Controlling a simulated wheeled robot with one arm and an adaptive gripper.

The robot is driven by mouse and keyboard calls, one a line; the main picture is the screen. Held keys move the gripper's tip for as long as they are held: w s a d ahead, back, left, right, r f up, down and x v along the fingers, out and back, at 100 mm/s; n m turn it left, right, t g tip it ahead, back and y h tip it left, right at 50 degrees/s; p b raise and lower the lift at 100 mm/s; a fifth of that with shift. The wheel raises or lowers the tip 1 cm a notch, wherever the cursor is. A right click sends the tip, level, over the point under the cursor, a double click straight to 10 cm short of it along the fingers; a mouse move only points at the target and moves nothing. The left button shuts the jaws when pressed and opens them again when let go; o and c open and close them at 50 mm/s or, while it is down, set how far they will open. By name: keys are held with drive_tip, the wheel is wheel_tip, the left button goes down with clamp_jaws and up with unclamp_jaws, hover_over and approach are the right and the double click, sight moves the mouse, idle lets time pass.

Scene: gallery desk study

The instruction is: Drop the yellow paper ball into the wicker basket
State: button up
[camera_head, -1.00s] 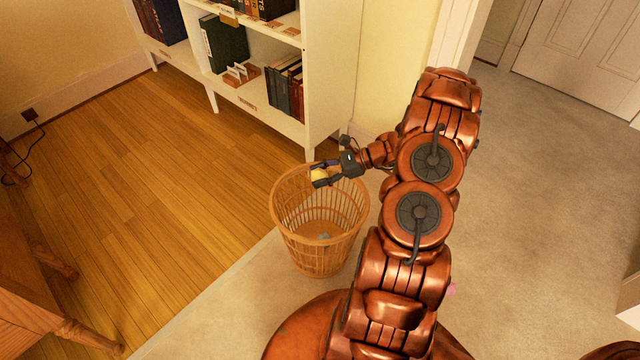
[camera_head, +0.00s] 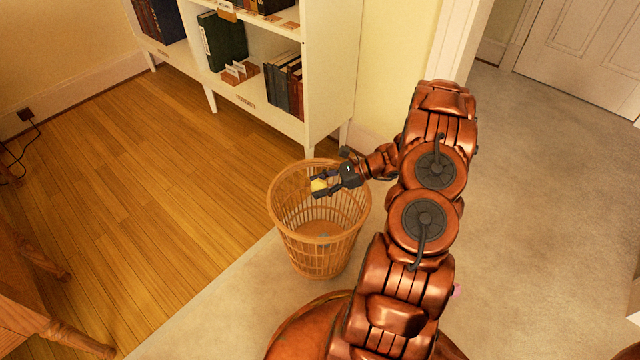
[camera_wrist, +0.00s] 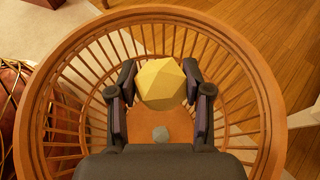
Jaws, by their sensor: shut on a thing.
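The yellow paper ball (camera_wrist: 160,83) is a faceted crumpled shape held between the two fingers of my gripper (camera_wrist: 160,92). In the head view the ball (camera_head: 319,186) shows at the tips of my gripper (camera_head: 322,186). The wicker basket (camera_head: 320,262) is a tan slatted bin with a round rim, standing upright on the floor. My gripper and the ball are over the basket's opening, at about rim level. In the wrist view the basket's rim (camera_wrist: 262,75) surrounds the ball and fingers. A small grey thing (camera_wrist: 160,133) lies on the basket's bottom.
A white bookshelf (camera_head: 330,85) with books stands behind the basket. A wooden piece of furniture with turned legs (camera_head: 75,335) is at the lower left. Wooden floor lies left and pale carpet right, both largely clear.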

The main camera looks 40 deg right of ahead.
drive_tip(key=o, duration=0.9)
drive_tip(key=v, duration=1.2)
drive_tip(key=s+a+r+n+g+h+p, duration=0.1)
drive_tip(key=a+r+n+g+p, duration=0.3)
drive_tip(key=a+r, duration=0.5)
drive_tip(key=s+a+r+n+g+h+p, duration=0.1)
drive_tip(key=s+a+r+n+p, duration=0.15)
drive_tip(key=a+r+p, duration=0.7)
drive_tip(key=a+r+n+g+h+p, duration=0.1)
drive_tip(key=a+r+n+g+p, duration=0.3)
drive_tip(key=r, duration=0.9)
drive_tip(key=s+a+r+n+h+p, duration=0.2)
drive_tip(key=s+r+n+h+p, duration=0.1)
drive_tip(key=s+r+p, duration=0.3)
drive_tip(key=s+a+r+n+h+p, duration=0.3)
drive_tip(key=s+r+n+p, duration=0.3)
drive_tip(key=s+r, duration=0.2)
drive_tip(key=s+a+r+n+h+p, duration=0.2)
drive_tip(key=s+r+p, duration=0.4)
drive_tip(key=r, duration=0.5)
drive_tip(key=shift+s+a+n+t+h, duration=0.4)
drive_tip(key=shift+s+a+n, duration=0.3)
drive_tip(key=shift+n, duration=0.45)
